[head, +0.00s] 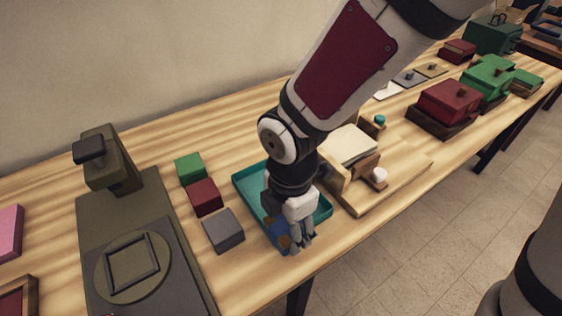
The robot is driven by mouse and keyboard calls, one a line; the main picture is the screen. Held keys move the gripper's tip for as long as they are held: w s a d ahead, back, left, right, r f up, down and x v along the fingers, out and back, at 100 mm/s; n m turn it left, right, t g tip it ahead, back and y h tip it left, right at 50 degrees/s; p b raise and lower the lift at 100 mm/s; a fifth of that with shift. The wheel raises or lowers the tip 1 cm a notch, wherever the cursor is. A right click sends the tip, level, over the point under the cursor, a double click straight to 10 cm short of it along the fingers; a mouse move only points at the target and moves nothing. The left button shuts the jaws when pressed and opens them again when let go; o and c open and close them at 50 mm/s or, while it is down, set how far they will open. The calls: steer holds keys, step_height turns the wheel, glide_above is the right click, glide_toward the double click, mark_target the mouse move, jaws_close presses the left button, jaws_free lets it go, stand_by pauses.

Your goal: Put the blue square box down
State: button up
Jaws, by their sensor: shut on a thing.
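My gripper (302,240) points down over the teal tray (245,184), near the tray's front part. It is shut on the blue square box (283,236), which shows partly at the left side of the fingers, with an orange-brown patch on it. The fingers and wrist hide much of the box. I cannot tell whether the box touches the tray floor.
Green (189,168), dark red (204,196) and grey (222,230) blocks stand left of the tray. A dark press-like device (140,235) is further left. A wooden stand (385,190) is close on the right. Red boxes (449,104) and green boxes (490,76) stand far right.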

steer(key=w, duration=0.4)
steer(key=w+a+f, duration=0.1)
steer(key=w, duration=0.3)
steer(key=w+a+b, duration=0.1)
steer(key=w, duration=0.3)
steer(key=shift+w+f, duration=0.15)
steer(key=shift+w, duration=0.15)
steer(key=shift+f+b, duration=0.3)
steer(key=shift+f, duration=1.4)
steer(key=shift+f, duration=0.15)
steer(key=o, duration=1.2)
step_height(320, 180, up, 12)
steer(key=shift+r+p, duration=0.15)
steer(key=shift+p, duration=0.85)
